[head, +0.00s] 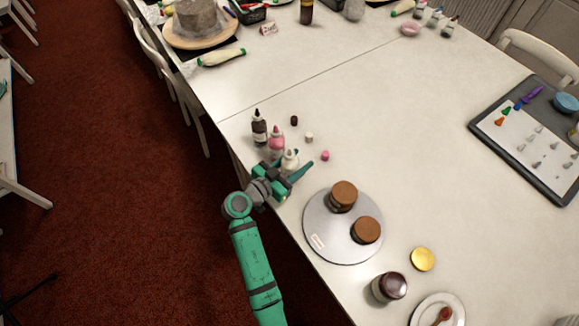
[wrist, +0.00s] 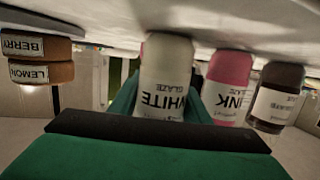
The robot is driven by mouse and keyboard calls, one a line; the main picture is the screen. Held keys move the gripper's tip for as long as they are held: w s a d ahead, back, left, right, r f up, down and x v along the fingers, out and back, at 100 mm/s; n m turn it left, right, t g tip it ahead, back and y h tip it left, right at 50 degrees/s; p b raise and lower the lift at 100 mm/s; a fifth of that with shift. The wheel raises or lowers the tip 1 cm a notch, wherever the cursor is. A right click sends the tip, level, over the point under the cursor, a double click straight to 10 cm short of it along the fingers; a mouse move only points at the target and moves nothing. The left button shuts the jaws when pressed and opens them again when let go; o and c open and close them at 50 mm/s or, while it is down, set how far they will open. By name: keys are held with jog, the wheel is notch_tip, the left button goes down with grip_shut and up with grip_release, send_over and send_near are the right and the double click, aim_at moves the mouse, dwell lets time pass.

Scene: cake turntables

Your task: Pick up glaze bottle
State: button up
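Three glaze bottles stand near the table's left edge: a white one (head: 290,158), a pink one (head: 276,140) and a dark brown one (head: 259,128). My gripper (head: 285,168) is open, low at the white bottle, with its green fingers spread. In the wrist view, which is upside down, the white bottle (wrist: 163,75) reads "WHITE GLAZE" and stands between the fingers. I cannot tell if they touch it. The pink bottle (wrist: 229,85) and the dark bottle (wrist: 277,97) stand to its right there. The white bottle's lower part is hidden in the head view.
Loose caps lie by the bottles, including a pink one (head: 325,155). The table's middle is clear.

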aim_at(293, 157)
jog(key=shift+a, duration=0.1)
jog(key=shift+c, duration=0.7)
jog(key=shift+r, duration=0.1)
jog(key=shift+r, duration=0.5)
notch_tip(293, 157, up, 2)
jog(key=shift+r, duration=0.2)
jog(key=s+r, duration=0.1)
jog(key=s+a+r, duration=0.1)
jog(key=s+r, duration=0.2)
jog(key=r, duration=0.1)
jog(key=shift+s+a+r, duration=0.1)
jog(key=shift+s+a, duration=0.05)
jog(key=shift+a, duration=0.25)
jog(key=shift+o, duration=0.2)
jog(key=s+a+r, duration=0.3)
jog(key=s+r, duration=0.1)
jog(key=s, duration=0.4)
jog(key=shift+s+a+r, duration=0.15)
jog(key=shift+s+a, duration=0.15)
jog(key=shift+w, duration=0.1)
